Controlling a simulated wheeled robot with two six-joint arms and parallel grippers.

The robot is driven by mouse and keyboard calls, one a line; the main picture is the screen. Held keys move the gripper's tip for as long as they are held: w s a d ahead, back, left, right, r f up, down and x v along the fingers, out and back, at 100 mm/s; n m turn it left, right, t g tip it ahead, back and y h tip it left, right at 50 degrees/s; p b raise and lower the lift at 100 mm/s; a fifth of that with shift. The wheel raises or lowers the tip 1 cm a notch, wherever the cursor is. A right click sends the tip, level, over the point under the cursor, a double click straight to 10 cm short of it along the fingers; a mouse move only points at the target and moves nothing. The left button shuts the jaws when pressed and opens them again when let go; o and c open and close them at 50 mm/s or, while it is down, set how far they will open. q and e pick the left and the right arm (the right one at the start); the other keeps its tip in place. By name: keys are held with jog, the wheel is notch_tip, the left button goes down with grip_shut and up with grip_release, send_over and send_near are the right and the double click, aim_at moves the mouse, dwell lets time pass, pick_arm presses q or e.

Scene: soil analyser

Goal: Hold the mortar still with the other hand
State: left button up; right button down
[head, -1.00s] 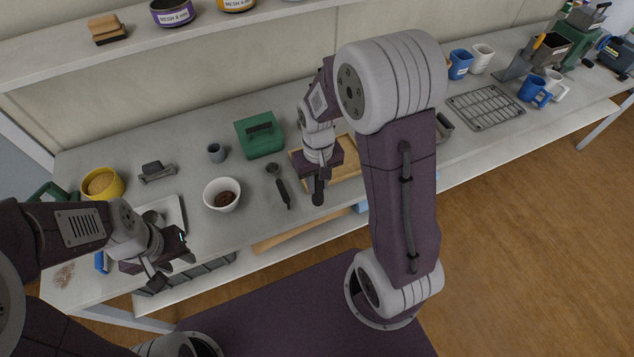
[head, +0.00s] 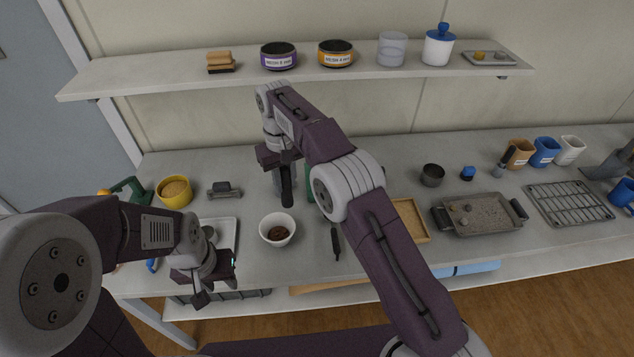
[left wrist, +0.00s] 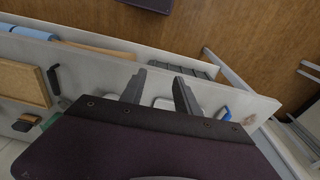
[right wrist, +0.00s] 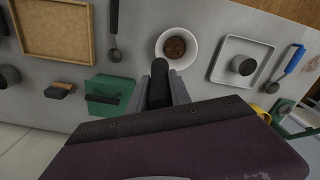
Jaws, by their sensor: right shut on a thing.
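The mortar, a white bowl (head: 277,229) with dark brown soil in it, stands upright on the bench; it also shows in the right wrist view (right wrist: 176,47). My right gripper (head: 284,170) is shut on a dark pestle (head: 287,187), held above the bench behind the mortar and apart from it. The pestle points toward the mortar in the right wrist view (right wrist: 159,84). My left gripper (head: 215,284) is near the bench's front edge, left of the mortar and not touching it. Its two fingers (left wrist: 160,90) are apart with nothing between them.
A white tray (right wrist: 231,75) holding a round grey item lies left of the mortar. A dark spoon (head: 335,240) lies to its right, near a wooden tray (head: 413,222). A green box (right wrist: 108,95) is partly hidden by my right arm. A yellow pot (head: 175,193) stands behind left.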

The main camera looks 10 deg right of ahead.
pick_arm(q)
jog(key=o, duration=0.6)
jog(key=shift+w, duration=0.15)
jog(key=o, duration=0.8)
jog(key=w+n, duration=0.1)
jog(key=w+n+g, duration=0.1)
jog(key=w+f+n+h, duration=0.1)
jog(key=shift+d, duration=0.25)
jog(key=shift+c, duration=0.2)
jog(key=n+h, duration=1)
jog(key=n, duration=0.4)
send_near(287, 234)
jog(key=shift+g, duration=0.4)
jog(key=a, duration=0.1)
jog(key=a+r, duration=0.1)
jog(key=s+a, duration=0.1)
jog(key=a, duration=0.1)
jog(key=shift+r, duration=0.2)
jog(key=shift+w+a+f+n+t+h, duration=0.15)
jog(key=shift+w+n+t+h, duration=0.2)
jog(key=shift+w+h, duration=0.3)
jog(key=x, duration=1)
jog(key=shift+f, duration=0.1)
pick_arm(e)
jog(key=shift+n, duration=0.5)
jog(key=a, duration=0.1)
jog(key=s+a+f, duration=0.2)
jog(key=a, duration=0.1)
jog(key=shift+f, duration=0.15)
